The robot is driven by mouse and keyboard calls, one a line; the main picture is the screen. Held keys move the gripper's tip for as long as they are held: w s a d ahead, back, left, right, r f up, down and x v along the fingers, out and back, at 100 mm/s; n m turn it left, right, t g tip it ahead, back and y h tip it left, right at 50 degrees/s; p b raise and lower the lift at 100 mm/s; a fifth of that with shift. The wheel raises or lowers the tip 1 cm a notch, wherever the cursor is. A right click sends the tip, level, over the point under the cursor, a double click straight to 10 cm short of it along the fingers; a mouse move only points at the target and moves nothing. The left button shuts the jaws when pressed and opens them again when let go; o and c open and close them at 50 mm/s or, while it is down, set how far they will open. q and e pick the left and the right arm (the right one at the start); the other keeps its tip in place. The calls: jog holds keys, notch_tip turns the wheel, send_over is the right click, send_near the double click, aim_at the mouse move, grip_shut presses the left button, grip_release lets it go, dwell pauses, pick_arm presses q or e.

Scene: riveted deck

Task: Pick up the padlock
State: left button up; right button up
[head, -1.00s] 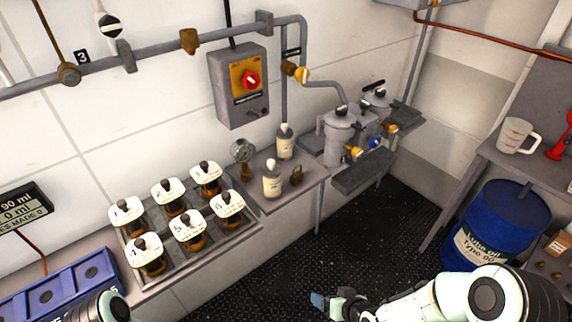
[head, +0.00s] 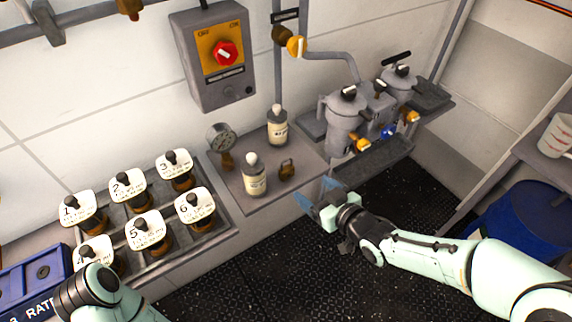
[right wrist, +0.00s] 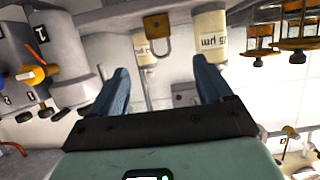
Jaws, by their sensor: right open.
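The padlock (head: 287,171) is small and brass-coloured. It stands on the grey shelf (head: 236,196), just right of the front white-capped bottle (head: 254,178). My right gripper (head: 314,193) is open and empty, off the shelf's front right corner, a short way to the right of the padlock and apart from it. In the right wrist view the padlock (right wrist: 157,28) shows upside down beyond and between the two blue fingers (right wrist: 163,85). Part of my left arm shows at the lower left of the head view, but its gripper does not.
A second bottle (head: 277,128) and a round gauge (head: 221,139) stand behind on the shelf. Several numbered jars sit in a rack (head: 217,226) to the left. Grey filter housings (head: 346,122) stand to the right. The floor in front is clear.

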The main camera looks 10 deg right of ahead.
aim_at(289, 171)
jog(key=x, duration=0.7)
jog(key=shift+w+a+f, duration=0.1)
jog(key=shift+a+f, duration=0.05)
jog(key=shift+f, duration=0.05)
jog(key=shift+f+x, duration=0.15)
jog(key=shift+x, duration=1.2)
jog(key=shift+f+x, duration=0.1)
jog(key=shift+x, duration=1.25)
jog(key=c, duration=1.2)
